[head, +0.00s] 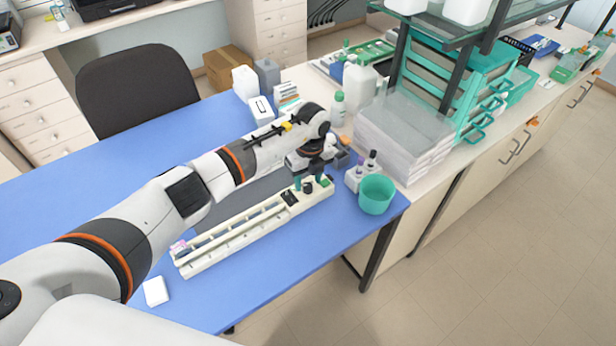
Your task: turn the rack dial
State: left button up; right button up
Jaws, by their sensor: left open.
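The long cream staining rack (232,232) lies diagonally on the blue tabletop. At its far right end is a small black dial (308,188), with a dark panel (289,197) beside it. My left arm reaches in from the left and over the rack. My left gripper (309,182) points down at the dial end, open, with its green-tipped fingers on either side of the dial. I cannot tell whether the fingers touch it. My right gripper is not in view.
A green cup (376,194) and small dropper bottles (363,170) stand just right of the rack's dial end. White containers (246,82) stand behind. A white block (156,291) lies near the front edge. The blue tabletop (270,258) in front of the rack is clear.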

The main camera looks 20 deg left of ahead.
pick_arm(q)
jog(key=shift+f, duration=0.75)
jog(key=c, duration=1)
